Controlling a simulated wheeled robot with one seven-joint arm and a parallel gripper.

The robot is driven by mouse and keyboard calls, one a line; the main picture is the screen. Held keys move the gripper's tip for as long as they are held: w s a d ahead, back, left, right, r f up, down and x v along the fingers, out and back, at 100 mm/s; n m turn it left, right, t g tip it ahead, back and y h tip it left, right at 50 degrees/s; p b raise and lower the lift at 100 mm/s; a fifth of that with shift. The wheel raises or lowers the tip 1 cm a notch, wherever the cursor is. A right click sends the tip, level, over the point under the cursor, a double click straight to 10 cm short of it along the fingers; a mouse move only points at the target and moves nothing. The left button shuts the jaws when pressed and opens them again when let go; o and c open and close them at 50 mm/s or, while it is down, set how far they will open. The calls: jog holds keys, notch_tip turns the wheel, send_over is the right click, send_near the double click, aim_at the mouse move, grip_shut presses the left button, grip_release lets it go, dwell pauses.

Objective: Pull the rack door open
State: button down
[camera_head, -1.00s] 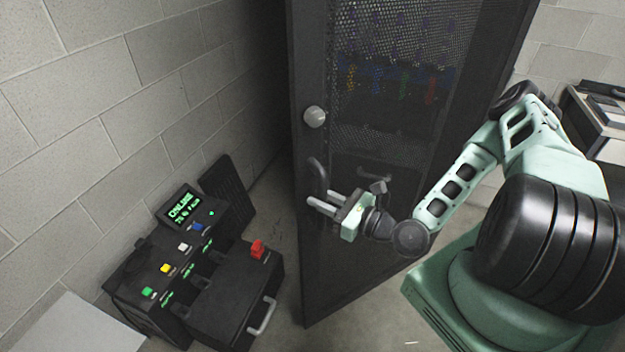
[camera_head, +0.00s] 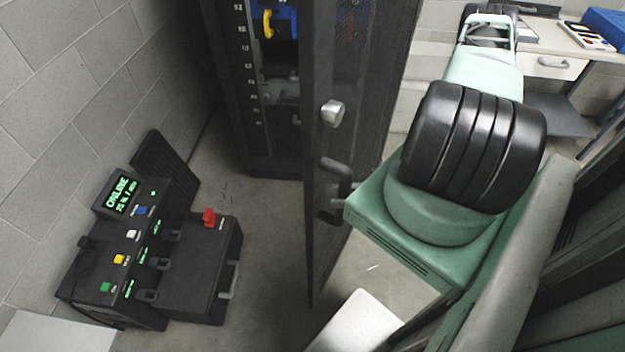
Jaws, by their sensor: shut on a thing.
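The dark rack door (camera_head: 355,140) stands partly open, swung out from the rack (camera_head: 225,80), and I see it at a steep angle. Its round silver knob (camera_head: 332,113) is near the free edge. The dark loop handle (camera_head: 336,180) is below the knob, close to the corner of my green base. A small paler patch shows beside the handle, and I cannot make out what it is. My arm rises at the upper right, and its far end is hidden. I cannot make out my gripper or what it holds.
Blue and yellow parts (camera_head: 268,22) show inside the rack. A black console (camera_head: 130,240) with coloured buttons and a lit screen stands on the floor at left. A pale box (camera_head: 360,325) is low in front of the door. A desk (camera_head: 550,65) is at the upper right.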

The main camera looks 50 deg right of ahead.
jog(key=shift+n+g+y, duration=0.3)
jog(key=shift+y, duration=0.1)
jog(key=s, duration=0.1)
jog(key=s+d, duration=0.1)
jog(key=s, duration=0.1)
jog(key=s+d, duration=0.1)
jog(key=shift+s+r, duration=0.1)
jog(key=shift+s, duration=0.3)
jog(key=shift+a+r, duration=0.1)
jog(key=c, duration=1.3)
grip_release()
jog(key=b+v, duration=0.4)
jog(key=v, duration=1.3)
jog(key=shift+s, duration=0.1)
